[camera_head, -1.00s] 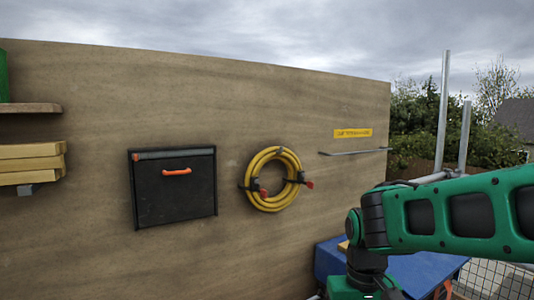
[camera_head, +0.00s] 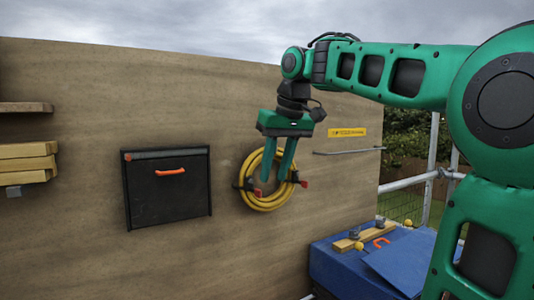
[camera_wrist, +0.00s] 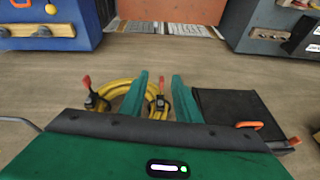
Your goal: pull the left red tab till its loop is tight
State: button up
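A yellow hose coil (camera_head: 246,180) hangs on the wooden wall, with black strap loops at its left and right. The left red tab (camera_head: 257,192) is at the coil's left strap, and the right red tab (camera_head: 303,183) sticks out on the right. My gripper (camera_head: 273,178) is in front of the coil, pointing down, fingers apart. In the wrist view my gripper (camera_wrist: 160,76) is open, with the left red tab (camera_wrist: 160,103) showing between its fingers; contact cannot be told. The right red tab (camera_wrist: 86,80) is outside the fingers there. How tight the left loop is cannot be told.
A black panel (camera_head: 165,200) with an orange handle is on the wall left of the coil. Shelves (camera_head: 25,107) and stacked wood (camera_head: 25,165) are farther left. A thin rod (camera_head: 350,151) and yellow label (camera_head: 347,132) are to the right. A blue bench (camera_head: 335,272) stands lower right.

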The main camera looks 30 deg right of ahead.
jog(key=n, duration=0.1)
send_near(259, 190)
jog(key=x, duration=0.8)
jog(key=shift+w+f, duration=0.25)
jog(key=shift+w, duration=0.2)
grip_shut()
